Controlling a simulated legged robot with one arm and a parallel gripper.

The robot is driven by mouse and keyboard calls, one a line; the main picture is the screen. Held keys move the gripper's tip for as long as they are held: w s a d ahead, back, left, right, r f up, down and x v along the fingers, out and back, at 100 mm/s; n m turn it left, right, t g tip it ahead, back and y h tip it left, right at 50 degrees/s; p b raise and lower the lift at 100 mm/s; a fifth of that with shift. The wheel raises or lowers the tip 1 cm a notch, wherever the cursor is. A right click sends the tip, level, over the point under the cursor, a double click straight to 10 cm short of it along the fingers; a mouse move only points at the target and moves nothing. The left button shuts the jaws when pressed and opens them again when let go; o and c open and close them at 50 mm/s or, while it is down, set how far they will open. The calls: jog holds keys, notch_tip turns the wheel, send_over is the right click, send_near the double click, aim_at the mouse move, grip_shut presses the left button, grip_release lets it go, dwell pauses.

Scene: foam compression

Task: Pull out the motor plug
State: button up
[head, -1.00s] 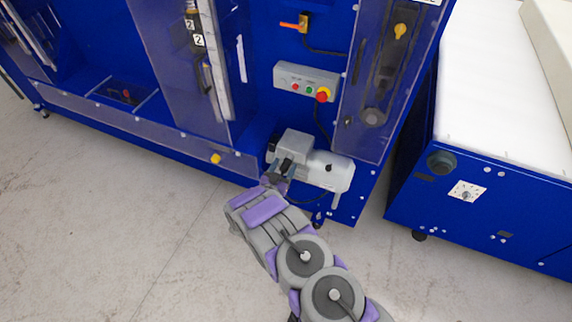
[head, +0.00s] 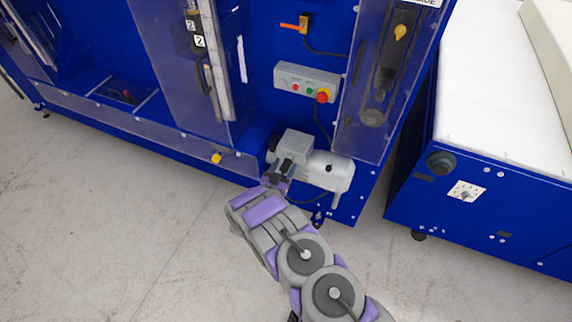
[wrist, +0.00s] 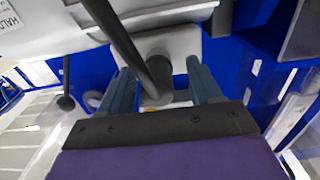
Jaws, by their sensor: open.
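The motor (head: 325,170) is a light grey unit with a grey box (head: 295,146) on its left, low on the blue machine. A dark grey plug (wrist: 158,72) with a thick dark cable (wrist: 118,36) shows in front of the box in the wrist view. Whether it is fully seated is hard to tell. My gripper (head: 279,172) is at the front of the box in the head view. In the wrist view, my gripper's (wrist: 163,90) blue-grey fingers are apart, one on each side of the plug, with gaps visible. The head view shows little of the plug behind the fingers.
A grey control box (head: 306,82) with a red-and-yellow button is above the motor. A clear guard panel (head: 350,125) stands at its upper right. A separate blue cabinet (head: 490,215) with a white top is to the right. The grey floor (head: 120,220) is clear at left.

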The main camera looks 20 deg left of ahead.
aim_at(282, 171)
jog(key=shift+c, duration=0.3)
grip_shut()
jog(key=shift+s, duration=0.15)
jog(key=shift+s+a+p, duration=0.25)
jog(key=shift+s+p, duration=0.3)
jog(key=shift+s, duration=0.45)
jog(key=shift+s+p, duration=0.9)
jog(key=shift+s, duration=0.9)
